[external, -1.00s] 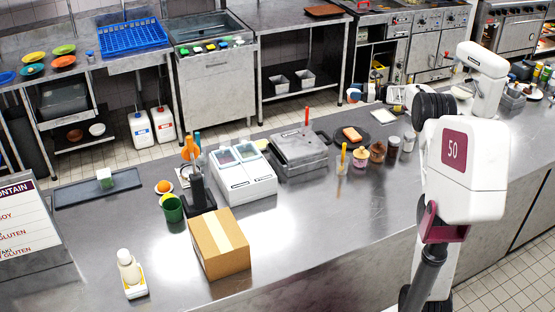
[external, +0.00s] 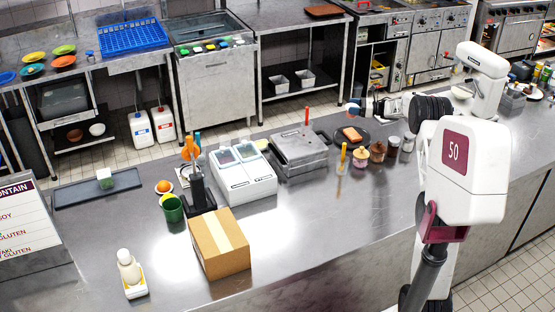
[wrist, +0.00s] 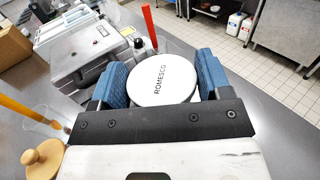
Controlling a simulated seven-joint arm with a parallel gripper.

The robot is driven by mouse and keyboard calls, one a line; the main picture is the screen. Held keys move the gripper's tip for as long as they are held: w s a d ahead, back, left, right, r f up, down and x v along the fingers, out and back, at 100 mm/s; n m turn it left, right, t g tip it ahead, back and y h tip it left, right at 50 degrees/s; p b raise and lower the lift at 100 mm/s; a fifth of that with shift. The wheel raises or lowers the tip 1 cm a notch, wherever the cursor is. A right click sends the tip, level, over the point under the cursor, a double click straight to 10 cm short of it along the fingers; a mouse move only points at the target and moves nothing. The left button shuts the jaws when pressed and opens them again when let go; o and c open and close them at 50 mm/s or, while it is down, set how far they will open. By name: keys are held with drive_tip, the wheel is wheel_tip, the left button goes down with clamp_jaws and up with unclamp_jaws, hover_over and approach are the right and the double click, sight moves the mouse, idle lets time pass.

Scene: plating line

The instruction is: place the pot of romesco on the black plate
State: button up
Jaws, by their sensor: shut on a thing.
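The pot of romesco (wrist: 165,85), with a white lid marked ROMESCO, is between the two blue fingers of my gripper (wrist: 168,88) in the wrist view. The gripper is shut on it, and the lid faces the camera. In the external view my gripper (external: 356,108) is over the back part of the counter, just above and behind the black plate (external: 368,140); the pot is too small to make out there. The black plate lies flat with a piece of orange-topped toast (external: 352,133) on it. I cannot make out the plate clearly in the wrist view.
A grey press grill (external: 300,152) stands left of the plate. Several jars and cups (external: 377,151) stand in front of it. A wooden-topped jar (wrist: 42,160) shows at lower left in the wrist view.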

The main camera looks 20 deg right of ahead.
drive_tip(key=shift+f, duration=2.2)
drive_tip(key=shift+f, duration=0.1)
drive_tip(key=shift+f, duration=1.75)
drive_tip(key=shift+f, duration=0.15)
drive_tip(key=o, duration=1)
drive_tip(key=shift+c, duration=0.2)
